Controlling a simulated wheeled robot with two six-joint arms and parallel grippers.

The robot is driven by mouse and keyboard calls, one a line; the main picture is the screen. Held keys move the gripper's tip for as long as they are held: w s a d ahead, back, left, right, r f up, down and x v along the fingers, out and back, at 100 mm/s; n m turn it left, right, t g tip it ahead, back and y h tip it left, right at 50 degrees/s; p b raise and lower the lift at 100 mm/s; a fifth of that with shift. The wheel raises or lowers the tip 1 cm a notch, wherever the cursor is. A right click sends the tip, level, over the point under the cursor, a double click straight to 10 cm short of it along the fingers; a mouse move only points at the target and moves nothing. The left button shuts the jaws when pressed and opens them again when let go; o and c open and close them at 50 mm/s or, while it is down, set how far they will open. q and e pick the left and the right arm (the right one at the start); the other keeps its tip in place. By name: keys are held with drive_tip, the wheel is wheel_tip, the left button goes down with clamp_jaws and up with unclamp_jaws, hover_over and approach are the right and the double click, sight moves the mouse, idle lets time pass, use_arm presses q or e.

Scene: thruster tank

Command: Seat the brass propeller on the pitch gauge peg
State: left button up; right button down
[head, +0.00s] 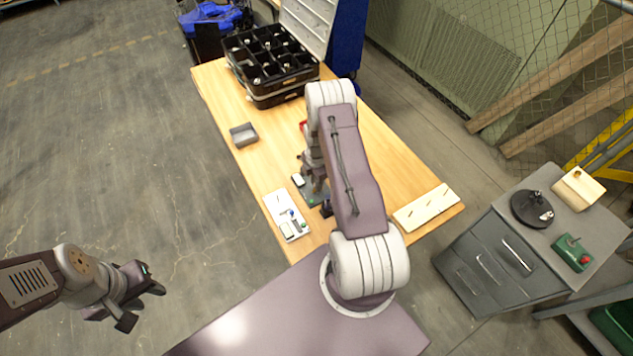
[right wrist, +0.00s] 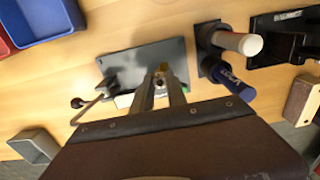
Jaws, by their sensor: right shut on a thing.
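My right gripper (right wrist: 165,92) is shut on a small brass-coloured piece (right wrist: 161,74), which I take to be the brass propeller. Only a little of it shows between the fingertips. The plate also shows in the head view (head: 312,196), partly behind my right arm. I take it to be the pitch gauge; I cannot make out its peg or whether the propeller touches it. My left gripper (head: 143,304) is open and empty, over the floor left of the table.
In the right wrist view, a white-topped cylinder (right wrist: 240,42) and a blue cylinder (right wrist: 235,82) stand right of the plate. A knobbed rod (right wrist: 88,106) lies to its left. A grey tray (head: 243,134), a white board (head: 286,215) and a black divided case (head: 268,58) are on the table (head: 222,94).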

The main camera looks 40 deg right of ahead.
drive_tip(key=shift+f, duration=0.25)
drive_tip(key=shift+f+b, duration=0.35)
drive_tip(key=shift+b, duration=0.15)
drive_tip(key=c, duration=1.2)
unclamp_jaws()
drive_tip(key=shift+c, duration=0.2)
drive_tip(key=shift+r, duration=0.1)
